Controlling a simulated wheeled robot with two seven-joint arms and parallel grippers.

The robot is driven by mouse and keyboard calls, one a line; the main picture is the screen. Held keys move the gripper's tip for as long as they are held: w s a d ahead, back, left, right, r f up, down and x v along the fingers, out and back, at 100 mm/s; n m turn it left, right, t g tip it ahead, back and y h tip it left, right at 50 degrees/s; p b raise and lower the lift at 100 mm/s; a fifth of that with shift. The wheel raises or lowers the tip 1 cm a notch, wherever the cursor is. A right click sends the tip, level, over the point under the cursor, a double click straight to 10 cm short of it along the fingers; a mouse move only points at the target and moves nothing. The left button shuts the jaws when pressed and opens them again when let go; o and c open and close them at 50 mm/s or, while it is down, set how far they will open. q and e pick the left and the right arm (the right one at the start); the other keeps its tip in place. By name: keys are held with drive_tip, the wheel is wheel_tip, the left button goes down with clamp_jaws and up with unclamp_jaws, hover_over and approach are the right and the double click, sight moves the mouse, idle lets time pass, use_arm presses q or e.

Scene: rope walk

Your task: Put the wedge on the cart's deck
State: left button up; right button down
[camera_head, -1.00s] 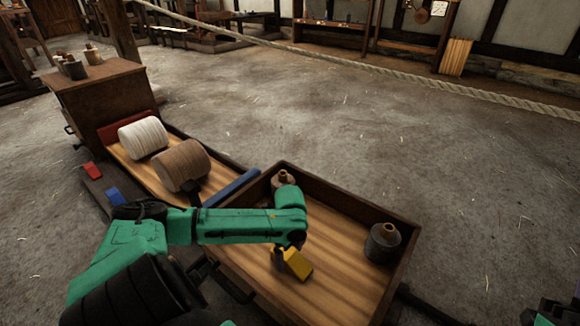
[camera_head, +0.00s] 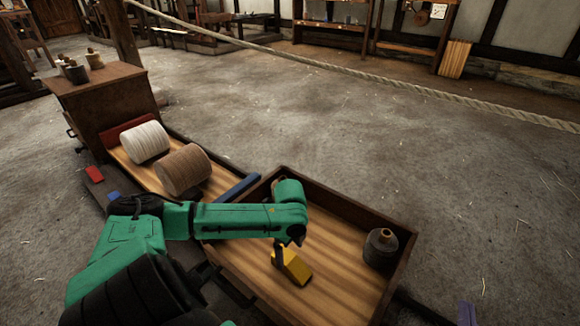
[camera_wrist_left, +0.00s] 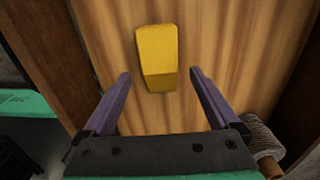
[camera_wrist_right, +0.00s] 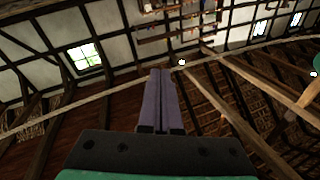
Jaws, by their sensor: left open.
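The yellow wedge (camera_head: 296,268) lies on the striped wooden floor of the near rimmed tray (camera_head: 345,205). My left gripper (camera_head: 279,258) is just above it, pointing down. In the left wrist view the wedge (camera_wrist_left: 157,55) sits ahead of the two spread purple fingers (camera_wrist_left: 160,85), apart from them, with nothing held. Part of the wedge is hidden by the finger in the head view. A long low deck (camera_head: 135,175) with a red end and a blue end carries two spools. My right gripper (camera_wrist_right: 162,98) has its fingers together and empty, pointing at the walls and roof beams.
A dark bobbin (camera_head: 381,250) stands in the tray's right corner. A white spool (camera_head: 145,142) and a brown spool (camera_head: 183,170) lie on the long deck. A wooden cabinet (camera_head: 105,110) stands behind. A rope (camera_head: 350,72) crosses the room.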

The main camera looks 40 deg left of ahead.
sight(290, 259)
use_arm(q)
wheel_tip(290, 259, up, 3)
drive_tip(key=shift+r+p, duration=0.2)
drive_tip(key=shift+p, duration=0.75)
drive_tip(key=shift+r+p, duration=0.8)
drive_tip(key=shift+r, duration=0.7)
use_arm(e)
drive_tip(key=s+f+g, duration=0.6)
drive_tip(key=s+f, duration=0.4)
drive_tip(key=f, duration=0.3)
drive_tip(key=shift+s+a+f+m+h, duration=0.15)
drive_tip(key=shift+s+a+m+h, duration=0.15)
drive_tip(key=shift+a+h, duration=0.15)
